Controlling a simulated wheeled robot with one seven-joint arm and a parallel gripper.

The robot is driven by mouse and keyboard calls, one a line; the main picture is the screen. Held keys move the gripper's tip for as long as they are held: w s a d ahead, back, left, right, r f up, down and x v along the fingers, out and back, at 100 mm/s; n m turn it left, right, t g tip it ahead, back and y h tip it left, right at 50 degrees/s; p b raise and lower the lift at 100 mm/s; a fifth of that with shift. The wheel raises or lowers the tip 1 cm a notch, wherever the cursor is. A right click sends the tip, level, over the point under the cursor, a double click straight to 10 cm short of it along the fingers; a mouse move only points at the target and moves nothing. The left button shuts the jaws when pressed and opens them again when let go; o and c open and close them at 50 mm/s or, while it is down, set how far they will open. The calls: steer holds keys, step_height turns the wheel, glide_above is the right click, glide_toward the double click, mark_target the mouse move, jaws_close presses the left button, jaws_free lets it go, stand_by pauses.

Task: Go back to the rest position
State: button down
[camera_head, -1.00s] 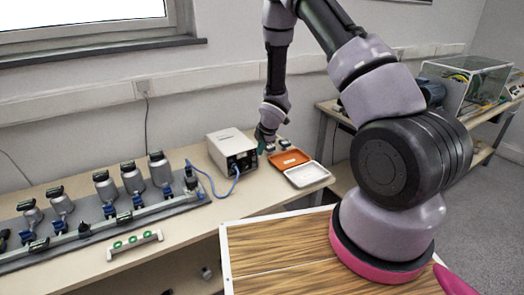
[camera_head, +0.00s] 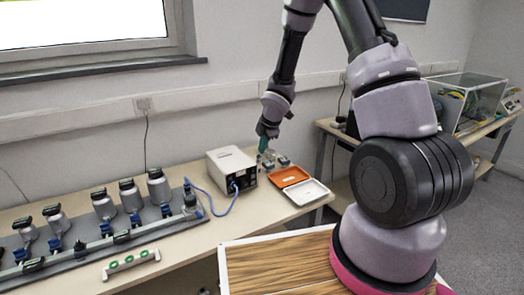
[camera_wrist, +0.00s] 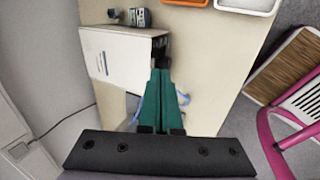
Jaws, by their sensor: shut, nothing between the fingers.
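My gripper (camera_head: 264,145) is small in the head view, above the bench and close to the right end of the white instrument box (camera_head: 232,169). In the wrist view my gripper (camera_wrist: 160,82) shows two green fingers pressed together, pointing toward the box (camera_wrist: 118,55), with nothing between them. My arm rises from its base at the right of the head view and bends over toward the bench. I cannot tell in the head view how far the fingertips are from the box.
An orange tray (camera_head: 289,176) and a white tray (camera_head: 307,192) lie right of the box. Several metal sensors on a grey rail (camera_head: 100,243) fill the left bench, with a small white rack (camera_head: 131,264) in front. A blue cable (camera_head: 222,212) runs from the box. A glass case (camera_head: 468,100) stands far right.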

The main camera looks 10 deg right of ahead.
steer(key=s+d+r+m+h, duration=0.1)
steer(key=s+d+r+m, duration=0.25)
steer(key=r, duration=0.45)
steer(key=s+d+r+m+t+h, duration=0.1)
steer(key=s+d+r+m, duration=0.1)
steer(key=r+m, duration=0.4)
steer(key=s+d+r+m, duration=0.2)
steer(key=d+r+m, duration=0.1)
steer(key=r, duration=0.6)
steer(key=s+r+m, duration=0.4)
steer(key=s, duration=0.3)
steer(key=s+a+r+m+t+y, duration=0.1)
steer(key=s+r+m, duration=0.3)
steer(key=s, duration=0.4)
steer(key=s+a+r+m+y, duration=0.1)
steer(key=s+r+m, duration=0.3)
steer(key=s, duration=0.3)
steer(key=shift+s+m, duration=0.15)
steer(key=shift+m, duration=0.6)
steer(key=shift+a+r, duration=0.1)
